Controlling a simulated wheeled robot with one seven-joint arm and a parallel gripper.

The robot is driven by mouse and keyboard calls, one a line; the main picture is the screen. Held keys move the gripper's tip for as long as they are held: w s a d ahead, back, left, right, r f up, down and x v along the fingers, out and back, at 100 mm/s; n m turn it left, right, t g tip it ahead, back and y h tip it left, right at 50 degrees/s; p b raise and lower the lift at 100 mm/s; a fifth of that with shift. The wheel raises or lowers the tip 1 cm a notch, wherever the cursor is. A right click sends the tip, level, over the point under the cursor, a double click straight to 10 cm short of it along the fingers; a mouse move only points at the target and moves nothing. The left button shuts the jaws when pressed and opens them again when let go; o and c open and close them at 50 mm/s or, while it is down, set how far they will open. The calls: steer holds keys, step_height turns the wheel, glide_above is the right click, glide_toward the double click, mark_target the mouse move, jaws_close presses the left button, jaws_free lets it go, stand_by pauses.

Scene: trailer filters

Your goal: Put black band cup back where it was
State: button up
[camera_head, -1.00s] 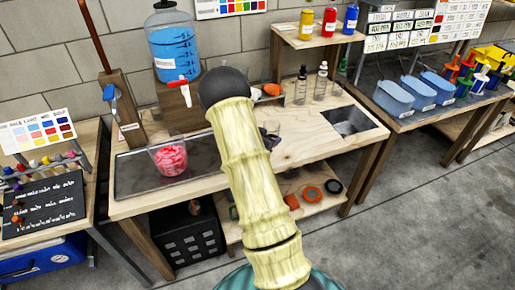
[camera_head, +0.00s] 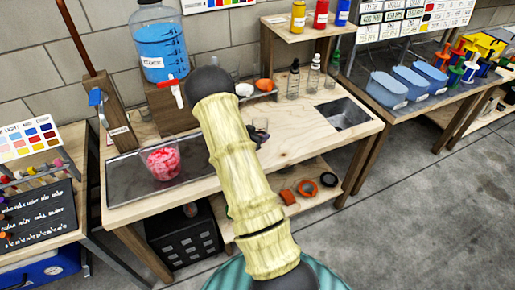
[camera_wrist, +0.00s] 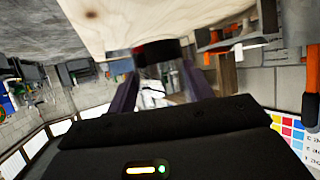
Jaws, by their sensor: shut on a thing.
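My gripper (camera_head: 260,133) shows only partly past my arm in the head view, as dark fingers over the middle of the wooden workbench (camera_head: 309,127). In the wrist view my gripper (camera_wrist: 158,80) has its two dark purple fingers on either side of a cup. The cup's black band (camera_wrist: 155,52) shows as a dark blurred strip at the fingertips, close to the pale wood. The fingers are shut on the cup. My arm hides most of the cup in the head view, and I cannot tell whether it touches the bench.
A clear container of pink stuff (camera_head: 163,162) stands on the metal tray (camera_head: 125,186) at left. A blue water dispenser (camera_head: 160,48), a white bowl (camera_head: 244,90) and several dropper bottles (camera_head: 314,75) stand behind.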

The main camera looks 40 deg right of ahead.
steer(key=shift+w+f, duration=0.15)
steer(key=shift+f, duration=1.25)
steer(key=shift+f+p, duration=0.4)
steer(key=shift+f, duration=1.7)
steer(key=shift+f, duration=0.15)
steer(key=o, duration=1.1)
